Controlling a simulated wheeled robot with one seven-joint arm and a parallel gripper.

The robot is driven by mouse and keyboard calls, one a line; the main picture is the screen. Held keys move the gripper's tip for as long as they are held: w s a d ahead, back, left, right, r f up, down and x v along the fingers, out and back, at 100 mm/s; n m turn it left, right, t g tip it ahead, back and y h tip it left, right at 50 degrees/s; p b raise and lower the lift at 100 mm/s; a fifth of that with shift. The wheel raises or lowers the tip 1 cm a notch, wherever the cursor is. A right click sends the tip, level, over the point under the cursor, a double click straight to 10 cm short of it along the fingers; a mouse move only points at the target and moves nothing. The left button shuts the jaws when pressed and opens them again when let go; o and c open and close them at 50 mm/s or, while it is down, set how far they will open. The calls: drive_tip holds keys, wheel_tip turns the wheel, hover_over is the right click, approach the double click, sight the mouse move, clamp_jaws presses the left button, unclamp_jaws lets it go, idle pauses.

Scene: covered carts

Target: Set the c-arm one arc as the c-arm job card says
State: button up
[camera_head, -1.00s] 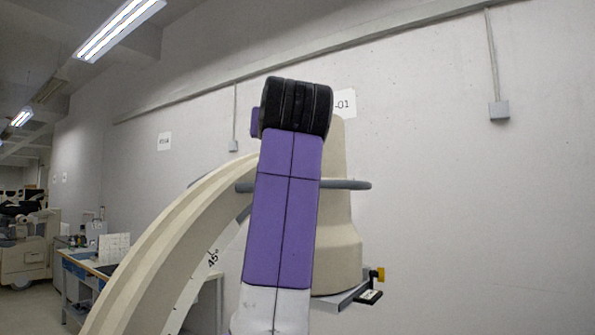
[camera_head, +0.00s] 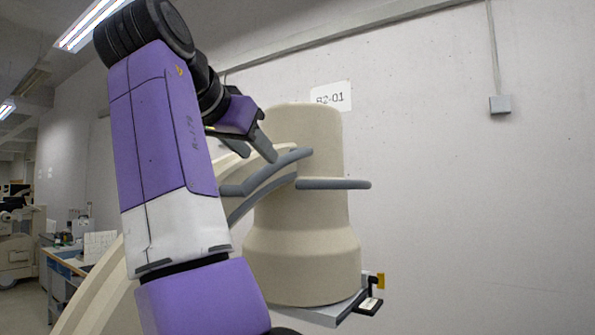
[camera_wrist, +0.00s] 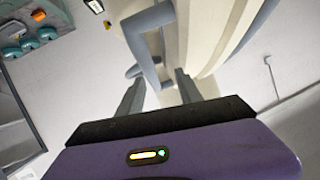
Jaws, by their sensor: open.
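The c-arm's beige arc (camera_head: 92,290) rises at lower left behind my arm and carries a large beige round head (camera_head: 300,220). Grey handle bars (camera_head: 335,184) ring the head; a grey handle also shows in the wrist view (camera_wrist: 143,45), just beyond my fingertips. My gripper (camera_head: 260,155) is open and empty, beside the handle at the head's left side. In the wrist view my gripper (camera_wrist: 160,90) has the handle's lower end close to and between its fingers; contact cannot be told. The arc's scale is hidden by my arm. I cannot pick out a job card.
A wall sign (camera_head: 331,96) reading B2-01 hangs behind the head. A bracket with a yellow and black part (camera_head: 376,284) juts out below the head. A workbench (camera_head: 62,262) stands at the far left. A green device with several knobs (camera_wrist: 30,45) shows in the wrist view.

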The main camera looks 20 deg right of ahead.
sight(282, 172)
drive_tip(key=shift+s+d+f+g, duration=0.1)
drive_tip(key=shift+d+f+g, duration=0.3)
drive_tip(key=shift+d, duration=0.7)
drive_tip(key=shift+p+x, duration=1.3)
drive_tip(key=shift+x, duration=2.45)
clamp_jaws()
